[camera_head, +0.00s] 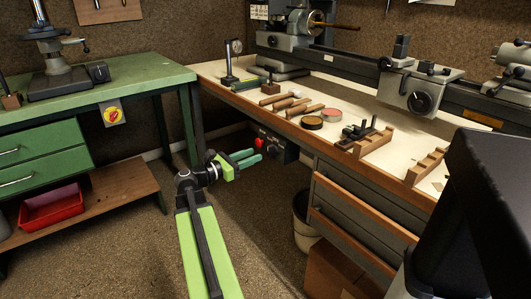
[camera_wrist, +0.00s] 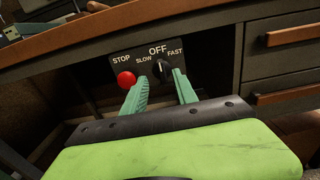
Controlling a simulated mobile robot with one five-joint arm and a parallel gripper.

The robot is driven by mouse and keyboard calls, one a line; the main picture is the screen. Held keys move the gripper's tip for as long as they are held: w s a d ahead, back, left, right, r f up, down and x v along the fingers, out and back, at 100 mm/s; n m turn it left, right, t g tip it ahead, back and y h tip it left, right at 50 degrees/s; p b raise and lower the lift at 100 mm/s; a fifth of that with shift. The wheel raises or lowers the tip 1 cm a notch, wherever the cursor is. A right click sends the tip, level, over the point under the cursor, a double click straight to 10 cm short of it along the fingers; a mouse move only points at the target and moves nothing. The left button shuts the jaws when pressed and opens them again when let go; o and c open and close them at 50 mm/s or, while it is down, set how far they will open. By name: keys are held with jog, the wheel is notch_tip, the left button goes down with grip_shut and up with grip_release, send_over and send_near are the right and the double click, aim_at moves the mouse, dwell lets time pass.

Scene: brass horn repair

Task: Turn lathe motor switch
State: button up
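The dark switch panel (camera_wrist: 148,62) hangs under the front edge of the lathe bench, lettered STOP, SLOW, OFF and FAST. Its black rotary knob (camera_wrist: 161,70) sits below OFF, with its pointer roughly upward. The red stop button (camera_wrist: 126,79) is left of the knob. The panel also shows in the head view (camera_head: 279,149), partly behind my gripper. My gripper (camera_wrist: 160,77) is open and empty, pointing at the panel. In the wrist view the knob appears between the two green fingertips; I cannot tell whether they reach it. My gripper also shows in the head view (camera_head: 256,157).
The lathe bench's wooden edge (camera_head: 290,128) runs just above the panel, with drawers (camera_head: 350,205) to its right. A bin (camera_head: 303,220) stands below. The green workbench (camera_head: 140,75) is at the left. The floor between the benches is clear.

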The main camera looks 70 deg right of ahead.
aim_at(268, 149)
jog(key=x, duration=0.7)
grip_shut()
